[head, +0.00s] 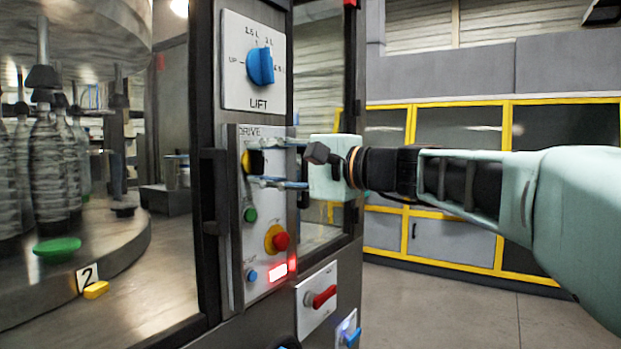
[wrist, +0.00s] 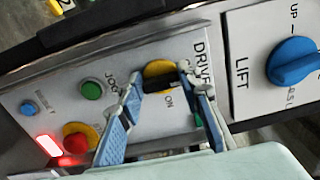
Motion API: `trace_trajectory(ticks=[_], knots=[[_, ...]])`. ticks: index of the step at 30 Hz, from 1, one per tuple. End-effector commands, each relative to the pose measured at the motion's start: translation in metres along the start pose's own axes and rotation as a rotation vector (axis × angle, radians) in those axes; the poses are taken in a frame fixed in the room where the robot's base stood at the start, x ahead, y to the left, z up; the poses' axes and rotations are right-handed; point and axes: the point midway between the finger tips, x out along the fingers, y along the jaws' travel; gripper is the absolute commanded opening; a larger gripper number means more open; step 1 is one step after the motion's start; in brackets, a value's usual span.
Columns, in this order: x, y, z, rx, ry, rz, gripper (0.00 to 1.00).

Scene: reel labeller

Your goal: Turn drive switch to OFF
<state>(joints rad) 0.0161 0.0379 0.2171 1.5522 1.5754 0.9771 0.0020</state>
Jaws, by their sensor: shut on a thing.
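The drive switch (wrist: 158,73) is a yellow disc with a black handle under the word DRIVE on the grey control panel (head: 240,285). It also shows partly in the head view (head: 256,160). My gripper (wrist: 157,84) has its blue fingers on either side of the black handle and is shut on it. In the head view my gripper (head: 262,165) reaches the panel from the right. In the wrist view the handle lies roughly level, and an ON mark shows just below it. No OFF mark is readable; a finger may hide it.
The blue LIFT knob (head: 260,66) sits above on its own plate. A green button (head: 250,214), a red mushroom button (head: 280,241) on yellow, a blue button (head: 252,276) and a lit red lamp (head: 278,272) are below the switch. A red-handled switch (head: 322,297) is lower right.

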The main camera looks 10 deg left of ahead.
Motion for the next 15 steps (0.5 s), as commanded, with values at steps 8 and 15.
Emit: trace_trajectory(ticks=[8, 15], knots=[[0.0000, 0.0016, -0.0004, -0.039, 0.000, 0.002, 0.08], [-0.0001, 0.0011, -0.0004, -0.041, 0.000, 0.002, 0.08]])
